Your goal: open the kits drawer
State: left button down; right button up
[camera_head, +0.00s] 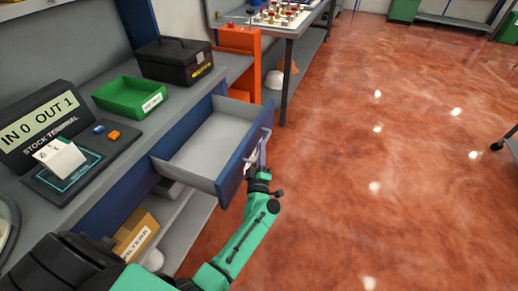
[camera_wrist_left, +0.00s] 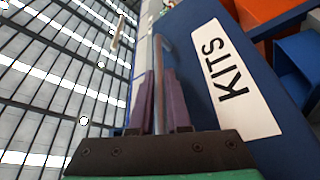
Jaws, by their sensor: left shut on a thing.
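The kits drawer (camera_head: 205,148) is blue with a grey inside and stands pulled out from the bench. Its inside looks empty. Its blue front shows in the left wrist view with a white KITS label (camera_wrist_left: 236,80). My left gripper (camera_head: 256,160) is at the drawer's front, shut on the bar handle (camera_head: 265,142). In the left wrist view the metal handle (camera_wrist_left: 160,70) runs between the two fingers of my left gripper (camera_wrist_left: 160,105). My right gripper is in neither view.
On the bench are a green bin (camera_head: 130,97), a black toolbox (camera_head: 174,60) and a stock terminal (camera_head: 50,125). A cardboard box (camera_head: 135,237) sits on the lower shelf. An orange stand (camera_head: 240,50) is behind the drawer.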

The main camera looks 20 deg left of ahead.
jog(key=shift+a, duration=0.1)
pick_arm(q)
jog(key=c, duration=0.9)
grip_release()
jog(key=shift+a, duration=0.1)
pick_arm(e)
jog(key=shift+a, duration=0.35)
pick_arm(q)
jog(key=shift+s+f, duration=0.1)
jog(key=b+v, duration=0.1)
jog(key=v, duration=1.3)
jog(key=shift+s, duration=0.2)
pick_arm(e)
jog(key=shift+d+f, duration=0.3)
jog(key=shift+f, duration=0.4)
